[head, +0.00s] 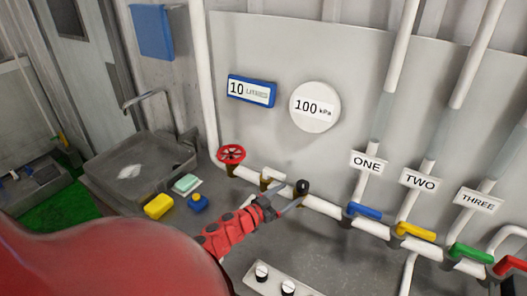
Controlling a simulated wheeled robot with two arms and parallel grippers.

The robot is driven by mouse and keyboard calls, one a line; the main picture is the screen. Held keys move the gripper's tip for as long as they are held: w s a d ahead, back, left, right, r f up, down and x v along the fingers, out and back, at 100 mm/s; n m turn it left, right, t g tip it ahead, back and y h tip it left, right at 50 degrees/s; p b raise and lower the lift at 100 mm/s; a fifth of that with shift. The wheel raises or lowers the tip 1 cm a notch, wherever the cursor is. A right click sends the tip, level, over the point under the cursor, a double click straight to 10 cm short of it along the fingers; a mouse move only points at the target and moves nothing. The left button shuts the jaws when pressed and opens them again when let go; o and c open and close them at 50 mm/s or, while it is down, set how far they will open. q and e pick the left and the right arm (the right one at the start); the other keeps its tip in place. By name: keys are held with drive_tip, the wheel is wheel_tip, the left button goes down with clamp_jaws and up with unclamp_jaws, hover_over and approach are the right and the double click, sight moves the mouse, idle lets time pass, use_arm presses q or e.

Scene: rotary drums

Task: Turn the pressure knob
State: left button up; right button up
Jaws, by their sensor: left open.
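My left gripper (287,197) is red with grey fingers. It is open and reaches up from the bottom left to the white pipe run on the wall. A small black knob (302,187) sits on that pipe, right at the fingertips; I cannot tell whether they touch it. A red handwheel (231,154) is at the pipe's left end. A round white gauge (315,106) above reads 100 kPa. No label on a knob is readable, so I cannot tell which is the pressure knob. My right gripper is not in view.
Blue (364,210), yellow (415,230) and green (472,251) lever handles sit on the pipe to the right, under signs ONE, TWO and THREE. A plate with black-and-white knobs (262,272) is below. A sink (140,170), yellow block (158,206) and blue block (198,204) are left.

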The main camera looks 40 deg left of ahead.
use_arm(q)
drive_tip(key=s+a, duration=0.1)
drive_tip(key=s, duration=0.9)
drive_tip(key=shift+a, duration=0.15)
drive_tip(key=shift+s+f, duration=0.1)
